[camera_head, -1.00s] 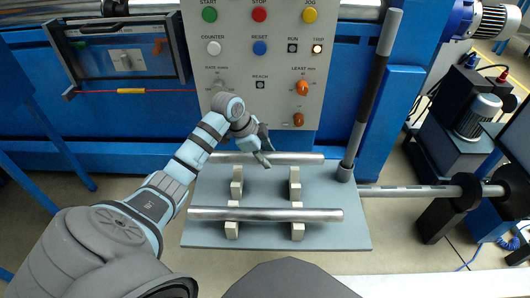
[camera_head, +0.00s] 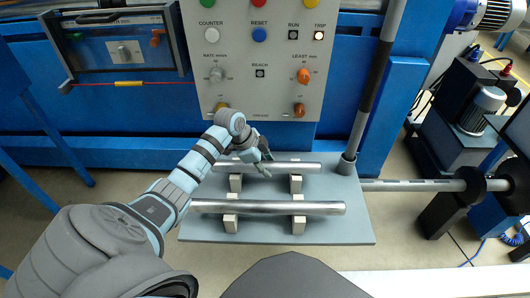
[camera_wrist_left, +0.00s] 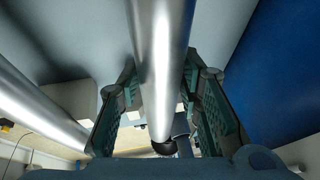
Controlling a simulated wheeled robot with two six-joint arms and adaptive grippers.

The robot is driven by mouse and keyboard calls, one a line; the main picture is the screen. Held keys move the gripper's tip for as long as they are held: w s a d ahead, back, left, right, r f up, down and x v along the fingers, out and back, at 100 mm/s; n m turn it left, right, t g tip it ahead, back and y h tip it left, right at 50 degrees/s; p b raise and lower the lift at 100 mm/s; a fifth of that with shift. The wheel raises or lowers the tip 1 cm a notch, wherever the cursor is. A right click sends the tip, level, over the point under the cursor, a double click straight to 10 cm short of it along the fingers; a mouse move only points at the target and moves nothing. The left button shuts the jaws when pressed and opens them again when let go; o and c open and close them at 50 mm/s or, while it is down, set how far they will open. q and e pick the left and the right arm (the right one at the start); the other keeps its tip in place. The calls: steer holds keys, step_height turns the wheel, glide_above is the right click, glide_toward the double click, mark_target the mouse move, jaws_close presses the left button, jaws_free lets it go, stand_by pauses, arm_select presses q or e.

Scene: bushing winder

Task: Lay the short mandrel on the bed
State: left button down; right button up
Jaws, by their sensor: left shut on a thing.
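The short mandrel (camera_head: 300,166), a bright metal bar, lies level across the back of the grey plate (camera_head: 350,228), at the rear pair of pale blocks (camera_head: 295,185). I cannot tell whether it touches them. My left gripper (camera_head: 262,166) is shut on it near its middle, reaching in from the left. The left wrist view shows the short mandrel (camera_wrist_left: 163,65) between the two fingers. A longer mandrel (camera_head: 265,207) rests on the front pair of blocks, apart from the short one; it is also at the left of the wrist view (camera_wrist_left: 40,105). My right gripper is out of view.
A dark post (camera_head: 368,90) stands at the plate's back right corner. A control panel (camera_head: 258,75) with knobs and lamps is behind the plate. A horizontal shaft (camera_head: 415,185) runs right from the plate's edge. The plate's right front part is bare.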

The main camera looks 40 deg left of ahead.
arm_select(q)
steer(key=shift+f, duration=0.3)
stand_by(0.4)
steer(key=c, duration=1.1)
jaws_free()
steer(key=shift+o, duration=0.2)
steer(key=v, duration=1.2)
